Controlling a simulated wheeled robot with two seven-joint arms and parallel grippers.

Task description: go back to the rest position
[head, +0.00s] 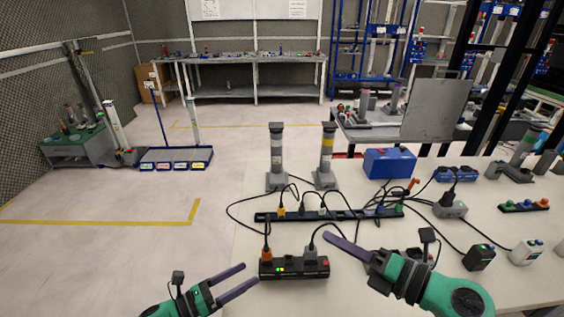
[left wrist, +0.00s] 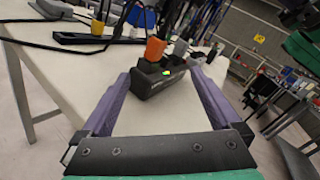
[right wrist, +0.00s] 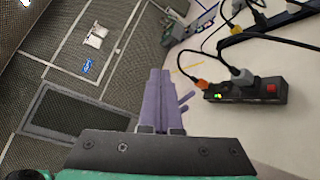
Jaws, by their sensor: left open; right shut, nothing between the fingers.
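My left gripper (head: 240,283) is open and empty near the front left edge of the white table (head: 262,200). In the left wrist view its two purple fingers (left wrist: 158,105) stand wide apart, with a black power strip (left wrist: 160,78) beyond them. My right gripper (head: 328,238) is shut with nothing between its fingers, over the table to the right of the same power strip (head: 293,268). In the right wrist view its purple fingers (right wrist: 158,100) lie together, and the strip (right wrist: 245,91) is to their right. Neither gripper appears to hold anything.
The black strip has an orange plug (head: 266,254) and a grey plug (head: 310,252) in it. A longer strip (head: 330,215) with several cables lies behind. Two grey posts (head: 276,160) and a blue box (head: 389,163) stand farther back. Open floor (head: 90,250) lies left of the table.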

